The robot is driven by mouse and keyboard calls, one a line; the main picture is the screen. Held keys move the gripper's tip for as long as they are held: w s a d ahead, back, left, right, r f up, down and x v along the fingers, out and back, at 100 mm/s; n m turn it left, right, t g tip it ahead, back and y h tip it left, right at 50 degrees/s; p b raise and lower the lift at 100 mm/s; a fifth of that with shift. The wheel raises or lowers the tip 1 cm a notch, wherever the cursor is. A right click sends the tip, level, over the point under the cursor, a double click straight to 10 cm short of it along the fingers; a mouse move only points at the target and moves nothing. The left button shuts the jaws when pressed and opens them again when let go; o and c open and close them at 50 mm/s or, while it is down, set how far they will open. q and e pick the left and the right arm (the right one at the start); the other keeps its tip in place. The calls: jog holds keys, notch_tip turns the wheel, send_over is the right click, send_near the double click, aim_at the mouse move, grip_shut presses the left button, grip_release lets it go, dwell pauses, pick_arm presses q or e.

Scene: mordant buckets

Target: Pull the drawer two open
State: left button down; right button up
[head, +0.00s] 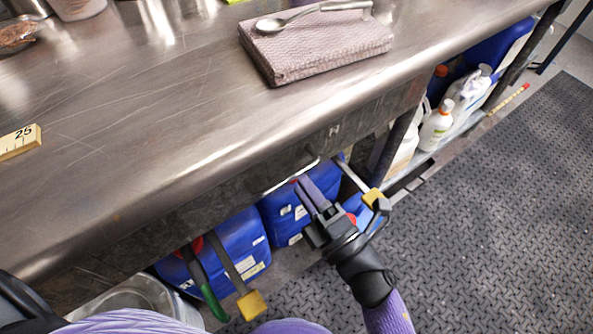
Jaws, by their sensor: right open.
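The drawer front (228,196) is a dark grey panel under the front edge of the steel worktop. A bright bar handle (280,185) shows on it, below the worktop edge. I cannot read any drawer number, and the drawer looks flush under the worktop. My right gripper (308,187) is open, with its fingers pointing up toward the right part of the handle. Its fingertips are very near the handle; I cannot tell whether they touch it. My left gripper is not in view.
A folded cloth (322,48) with a spoon (300,17) lies on the worktop (130,150). Blue containers (238,245) and a metal bucket (140,297) stand below. White bottles (437,126) stand on a low shelf at right. The dark floor mat (490,210) is clear.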

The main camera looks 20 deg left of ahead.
aim_at(294, 173)
jog(key=x, duration=0.3)
jog(key=shift+w+a, duration=0.25)
jog(key=shift+a, duration=0.05)
grip_shut()
dwell(0.8)
dwell(0.4)
